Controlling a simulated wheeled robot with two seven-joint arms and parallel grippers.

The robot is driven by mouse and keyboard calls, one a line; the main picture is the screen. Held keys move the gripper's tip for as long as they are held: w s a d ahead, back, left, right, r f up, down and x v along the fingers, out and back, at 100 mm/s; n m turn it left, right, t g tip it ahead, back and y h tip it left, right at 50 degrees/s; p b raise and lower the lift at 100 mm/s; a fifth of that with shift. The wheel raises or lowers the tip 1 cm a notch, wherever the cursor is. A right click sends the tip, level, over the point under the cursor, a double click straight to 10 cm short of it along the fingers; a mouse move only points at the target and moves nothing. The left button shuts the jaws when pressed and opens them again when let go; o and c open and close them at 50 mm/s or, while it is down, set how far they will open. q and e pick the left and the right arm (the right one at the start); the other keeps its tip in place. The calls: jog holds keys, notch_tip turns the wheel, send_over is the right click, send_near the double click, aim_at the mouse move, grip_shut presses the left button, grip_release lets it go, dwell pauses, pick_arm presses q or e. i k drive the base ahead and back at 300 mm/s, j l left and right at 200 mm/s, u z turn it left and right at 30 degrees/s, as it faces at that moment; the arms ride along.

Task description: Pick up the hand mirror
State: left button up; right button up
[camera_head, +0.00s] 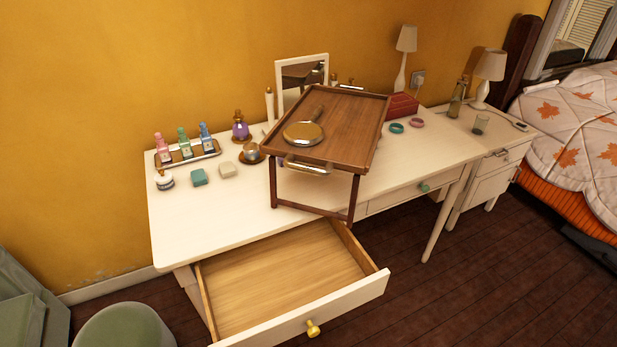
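A hand mirror (304,132) with a round, gold-coloured head lies on a brown wooden bed tray (350,118). Its short handle points up and to the right, toward the back of the tray. The tray stands on folding legs on the white dressing table (240,200), above the table surface. Neither of my grippers shows in this view, so their distance from the mirror cannot be told.
A drawer (285,275) is pulled out, empty, at the table's front left. Pink, green and blue bottles stand on a small tray (190,155) at the left. A framed mirror (302,78) and a red box (402,106) stand behind. A green stool (125,326) is at the lower left.

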aim_at(303, 134)
jog(key=u, duration=0.35)
jog(key=l+u, duration=0.15)
jog(key=u, duration=0.2)
jog(key=l+u, duration=0.1)
jog(key=u, duration=0.25)
jog(key=l+u, duration=0.3)
jog(key=l, duration=0.25)
jog(key=l+u, duration=0.25)
jog(key=l, duration=0.25)
jog(key=k+l+u, duration=0.15)
jog(key=l+u, duration=0.15)
jog(key=l, duration=0.2)
